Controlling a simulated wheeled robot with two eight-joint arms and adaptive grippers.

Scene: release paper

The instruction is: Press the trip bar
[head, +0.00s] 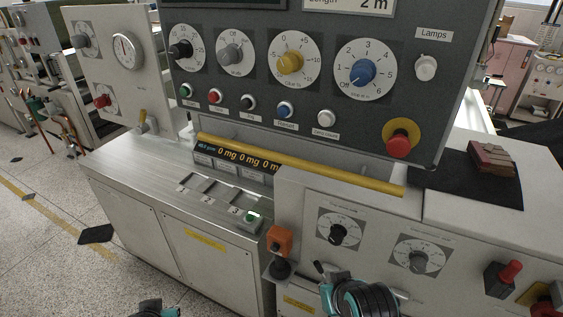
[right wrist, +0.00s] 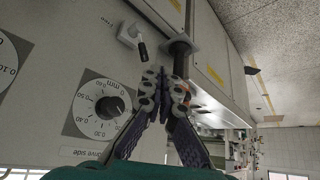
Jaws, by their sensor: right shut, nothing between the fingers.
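The trip bar appears to be the long yellow bar (head: 300,164) in the head view, running across the machine front below the dark control panel and over the orange-lit display. My right gripper (right wrist: 163,90) is shut and empty in the right wrist view, its fingertips together close to the pale machine front. In the head view my right wrist shows at the bottom centre, below and apart from the yellow bar. A small part of my left arm or gripper (head: 158,309) shows at the bottom edge; its fingers cannot be made out.
The dark panel (head: 330,110) carries several knobs, buttons and a red emergency stop (head: 398,146). An orange box (head: 280,240) on a black post stands at the front. A dial (right wrist: 103,107) and a small black lever (right wrist: 142,50) are near my right gripper. Floor at left is mostly free.

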